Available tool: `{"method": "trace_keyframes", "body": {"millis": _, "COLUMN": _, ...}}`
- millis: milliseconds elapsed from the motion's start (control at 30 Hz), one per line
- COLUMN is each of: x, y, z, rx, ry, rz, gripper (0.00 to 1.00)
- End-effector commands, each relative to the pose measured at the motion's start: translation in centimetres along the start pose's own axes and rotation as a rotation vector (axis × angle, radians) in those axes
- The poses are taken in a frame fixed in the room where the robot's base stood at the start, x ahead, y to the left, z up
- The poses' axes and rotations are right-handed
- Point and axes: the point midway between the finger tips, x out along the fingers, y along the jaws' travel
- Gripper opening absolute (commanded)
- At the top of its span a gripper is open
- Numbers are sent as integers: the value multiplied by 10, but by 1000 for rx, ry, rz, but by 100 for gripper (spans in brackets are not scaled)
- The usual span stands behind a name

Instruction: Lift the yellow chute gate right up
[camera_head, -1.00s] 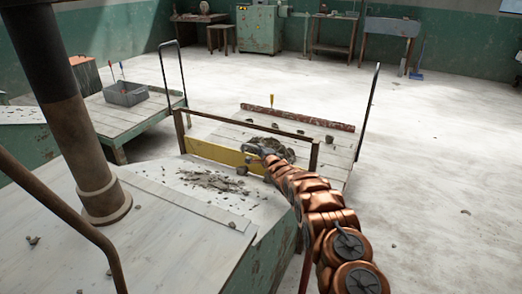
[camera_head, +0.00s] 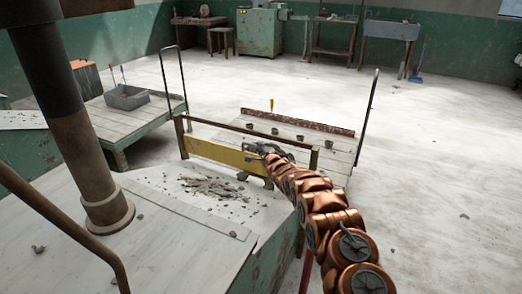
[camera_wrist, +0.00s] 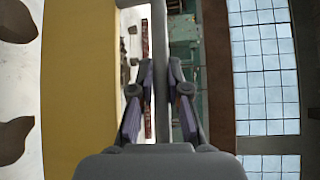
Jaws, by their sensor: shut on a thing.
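The yellow chute gate (camera_head: 215,151) stands across the chute mouth, inside a dark frame with a top rail (camera_head: 250,130). Clay trimmings (camera_head: 212,187) lie on the pale chute floor on the near side of it. My gripper (camera_head: 258,149) reaches in from the right and meets the gate near its right half. In the wrist view the gate (camera_wrist: 80,85) fills a tall yellow band at left. My gripper's fingers (camera_wrist: 160,95) are closed on a thin grey bar (camera_wrist: 160,60) beside that band. The bar's join to the gate is hidden.
A slatted cart (camera_head: 340,157) beyond the gate carries several small lumps. Another cart (camera_head: 115,122) at left holds a grey bin (camera_head: 127,97). A thick dark post (camera_head: 85,150) stands at near left. Open floor (camera_head: 440,180) lies to the right.

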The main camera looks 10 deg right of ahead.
Motion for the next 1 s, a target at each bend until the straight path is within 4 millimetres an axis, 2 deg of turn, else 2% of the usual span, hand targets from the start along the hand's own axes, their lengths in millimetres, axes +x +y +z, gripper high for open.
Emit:
{"method": "trace_keyframes", "body": {"millis": 67, "x": 0, "y": -3, "z": 1, "rx": -1, "ry": -2, "rz": -5, "gripper": 0}}
{"method": "trace_keyframes", "body": {"millis": 100, "x": 0, "y": -3, "z": 1, "rx": -1, "ry": -2, "rz": -5, "gripper": 18}}
{"method": "trace_keyframes", "body": {"millis": 333, "x": 0, "y": -2, "z": 1, "rx": -1, "ry": -2, "rz": -4, "gripper": 41}}
{"method": "trace_keyframes", "body": {"millis": 733, "x": -1, "y": -2, "z": 1, "rx": -1, "ry": -2, "rz": -3, "gripper": 41}}
{"method": "trace_keyframes", "body": {"millis": 1000, "x": -14, "y": -1, "z": 1, "rx": 0, "ry": -2, "rz": -1, "gripper": 41}}
